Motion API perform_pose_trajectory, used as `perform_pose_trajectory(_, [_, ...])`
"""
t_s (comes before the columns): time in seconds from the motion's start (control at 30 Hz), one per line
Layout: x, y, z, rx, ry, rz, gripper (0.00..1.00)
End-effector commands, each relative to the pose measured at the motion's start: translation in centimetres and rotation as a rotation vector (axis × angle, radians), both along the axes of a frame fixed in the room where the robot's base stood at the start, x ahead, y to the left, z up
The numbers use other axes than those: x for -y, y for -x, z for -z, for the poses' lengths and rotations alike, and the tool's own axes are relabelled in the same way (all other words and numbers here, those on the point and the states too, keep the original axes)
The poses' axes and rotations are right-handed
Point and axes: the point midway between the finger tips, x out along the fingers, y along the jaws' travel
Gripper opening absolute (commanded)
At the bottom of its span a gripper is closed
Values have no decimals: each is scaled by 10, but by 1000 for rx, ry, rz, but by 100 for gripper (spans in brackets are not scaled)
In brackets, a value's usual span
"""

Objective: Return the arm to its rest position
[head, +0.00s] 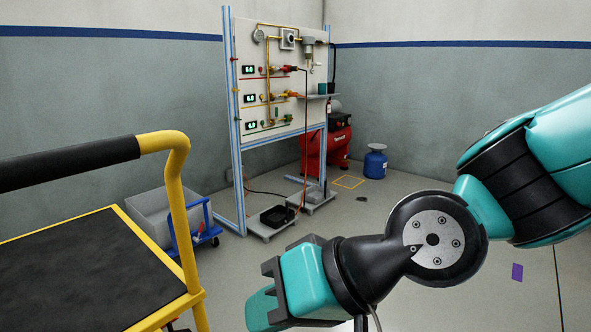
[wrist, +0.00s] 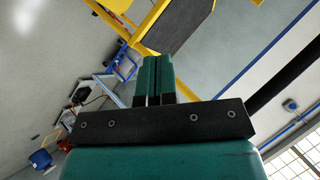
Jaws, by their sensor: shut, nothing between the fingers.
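My arm reaches in from the right of the head view, with teal and black links bent at a dark round joint. My gripper (wrist: 154,80) shows in the wrist view with its two teal fingers side by side and closed, nothing between them. In the head view the gripper end is at the lower middle, pointing left, and its fingertips are partly hidden. The gripper is in the air and touches nothing that I can see.
A yellow-framed cart (head: 176,220) with a black deck stands close at left. Floor at right is mostly clear.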

Motion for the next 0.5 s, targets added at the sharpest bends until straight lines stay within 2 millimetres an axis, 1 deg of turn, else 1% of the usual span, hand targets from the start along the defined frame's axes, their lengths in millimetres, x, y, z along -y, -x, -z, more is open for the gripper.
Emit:
perform_pose_trajectory(0.03, [30, -3, 0, 23, 79, -5, 0])
perform_pose_trajectory(0.07, [46, -2, 2, 30, 130, -19, 0])
perform_pose_trajectory(0.1, [67, 0, 4, 36, 193, -35, 0])
perform_pose_trajectory(0.17, [95, 5, 6, 35, 277, -58, 0])
perform_pose_trajectory(0.2, [112, 10, 8, 30, 328, -73, 0])
perform_pose_trajectory(0.27, [137, 18, 9, 17, 399, -96, 0])
perform_pose_trajectory(0.3, [152, 24, 10, 5, 441, -111, 0])
perform_pose_trajectory(0.4, [188, 42, 12, -35, 538, -147, 0])
perform_pose_trajectory(0.43, [188, 43, -3, -37, 542, -157, 0])
perform_pose_trajectory(0.5, [185, 42, -24, -37, 538, -160, 0])
